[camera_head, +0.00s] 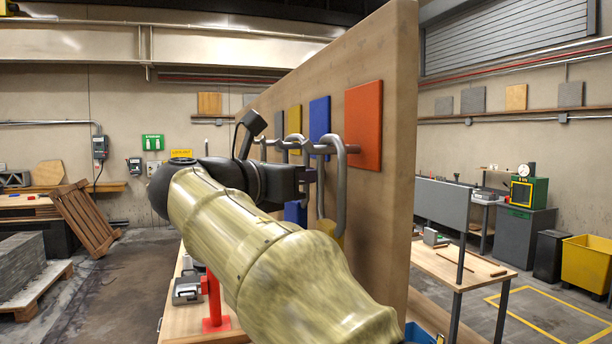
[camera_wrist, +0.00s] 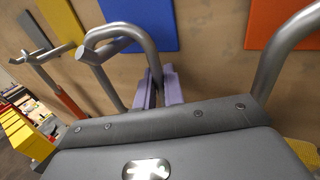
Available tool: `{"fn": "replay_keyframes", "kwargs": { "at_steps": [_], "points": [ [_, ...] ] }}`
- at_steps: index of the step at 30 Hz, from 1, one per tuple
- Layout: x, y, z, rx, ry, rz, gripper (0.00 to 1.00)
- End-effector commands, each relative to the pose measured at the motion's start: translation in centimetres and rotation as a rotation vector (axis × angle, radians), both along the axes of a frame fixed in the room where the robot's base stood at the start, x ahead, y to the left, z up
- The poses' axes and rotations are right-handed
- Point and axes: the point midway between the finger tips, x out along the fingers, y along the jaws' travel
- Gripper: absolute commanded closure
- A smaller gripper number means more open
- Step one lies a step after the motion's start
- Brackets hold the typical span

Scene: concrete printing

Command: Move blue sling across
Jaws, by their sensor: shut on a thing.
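My gripper (camera_head: 307,182) is beside the wooden board, and its purple-grey fingers show in the wrist view (camera_wrist: 159,88). They are shut around the grey shaft of a crook-shaped piece (camera_wrist: 122,36) in front of the blue panel (camera_head: 319,117). A blue lower part (camera_head: 295,212) shows just below my gripper in the head view, so I take this piece as the blue sling. Its lower end is hidden in the wrist view by my gripper body. A similar grey piece (camera_head: 323,190) with a yellow lower end hangs just right. Whether the held piece still rests on a peg cannot be told.
The board (camera_head: 388,190) also carries a red panel (camera_head: 363,125) and a yellow panel (camera_head: 294,121). Another grey crook (camera_wrist: 38,52) stands close on the left in the wrist view. A red stand (camera_head: 214,305) is on the bench below. A table (camera_head: 465,268) lies beyond the board.

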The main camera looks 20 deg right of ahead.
Motion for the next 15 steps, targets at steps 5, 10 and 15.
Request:
{"fn": "replay_keyframes", "kwargs": {
  "at_steps": [5, 10, 15],
  "points": [
    [-0.02, -0.02, 0.10, 0.000, -0.002, 0.000, 1.00],
    [-0.03, -0.01, 0.08, 0.000, -0.002, 0.000, 0.68],
    [-0.04, -0.07, 0.06, 0.000, -0.001, -0.002, 0.64]
  ]
}}
